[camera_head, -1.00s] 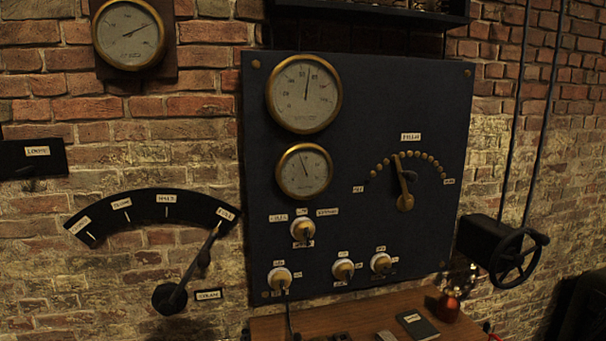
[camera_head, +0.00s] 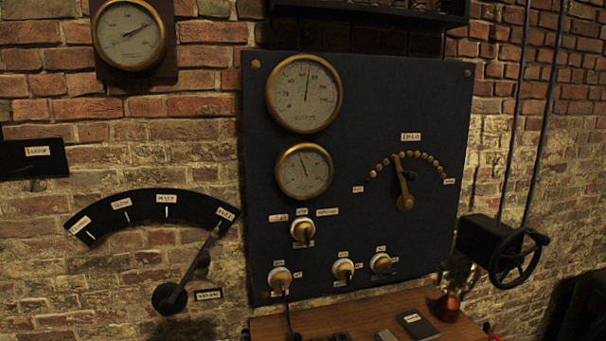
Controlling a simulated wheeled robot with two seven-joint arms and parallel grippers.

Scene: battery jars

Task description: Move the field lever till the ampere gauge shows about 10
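The field lever (camera_head: 403,183) is a brass-and-dark arm on the right of the dark panel (camera_head: 370,110). It points up and slightly left, near the middle of an arc of brass studs (camera_head: 412,157). The large upper gauge (camera_head: 304,93) has its needle almost straight up, slightly right. The smaller gauge (camera_head: 304,171) below it has its needle up and slightly left. The dial lettering is too small to tell which is the ampere gauge. Neither of my grippers is in view.
A large lever (camera_head: 190,272) at left points to the right end of a labelled arc (camera_head: 150,207). Another gauge (camera_head: 129,34) hangs at upper left. Several knobs (camera_head: 303,229) sit low on the panel. A handwheel (camera_head: 515,258) is at right. A wooden table (camera_head: 375,310) stands below.

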